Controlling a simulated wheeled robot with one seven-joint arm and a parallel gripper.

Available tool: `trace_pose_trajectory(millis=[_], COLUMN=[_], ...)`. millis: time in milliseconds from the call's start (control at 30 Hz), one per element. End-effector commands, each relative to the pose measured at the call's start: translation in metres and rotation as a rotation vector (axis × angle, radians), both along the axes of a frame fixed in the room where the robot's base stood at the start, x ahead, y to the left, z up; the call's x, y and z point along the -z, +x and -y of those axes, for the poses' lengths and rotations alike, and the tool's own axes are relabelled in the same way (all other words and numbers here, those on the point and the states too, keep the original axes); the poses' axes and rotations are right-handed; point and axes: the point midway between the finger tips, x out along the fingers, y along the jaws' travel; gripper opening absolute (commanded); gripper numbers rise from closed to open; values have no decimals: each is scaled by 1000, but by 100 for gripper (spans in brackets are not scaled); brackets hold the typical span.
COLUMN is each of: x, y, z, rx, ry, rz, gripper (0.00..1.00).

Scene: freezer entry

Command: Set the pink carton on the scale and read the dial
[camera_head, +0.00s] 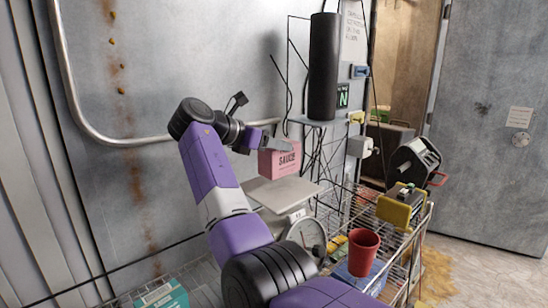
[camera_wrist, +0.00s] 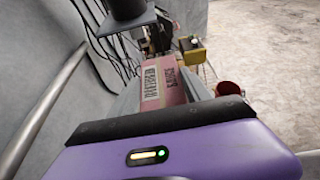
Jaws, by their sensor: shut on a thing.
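The pink carton (camera_head: 279,160), printed "SAUCE", is in my gripper (camera_head: 262,146) above the scale's flat plate (camera_head: 282,192). In the head view the carton is close over the plate's back edge; I cannot tell whether it touches. The round white dial (camera_head: 306,236) faces forward below the plate, too small to read and partly hidden by my arm. In the wrist view the carton (camera_wrist: 163,82) shows a barcode on one face, and grey finger parts stand on both sides of it. My gripper is shut on it.
A red cup (camera_head: 363,250) stands on the wire cart right of the scale. A yellow-and-black device (camera_head: 400,207) sits farther right. A tall black cylinder (camera_head: 323,68) stands on a small shelf behind the carton. A metal rail (camera_head: 100,138) runs along the left wall.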

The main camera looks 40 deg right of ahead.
Motion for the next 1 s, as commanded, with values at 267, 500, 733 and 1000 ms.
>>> trace_pose_trajectory(millis=[267, 500, 733, 1000], x=[23, 42, 42, 46], y=[0, 0, 0, 0], z=[0, 0, 0, 0], rx=[-1, -1, -1, 0], ry=[-1, -3, -3, 0], rz=[0, 4, 3, 0], gripper=[0, 0, 0, 78])
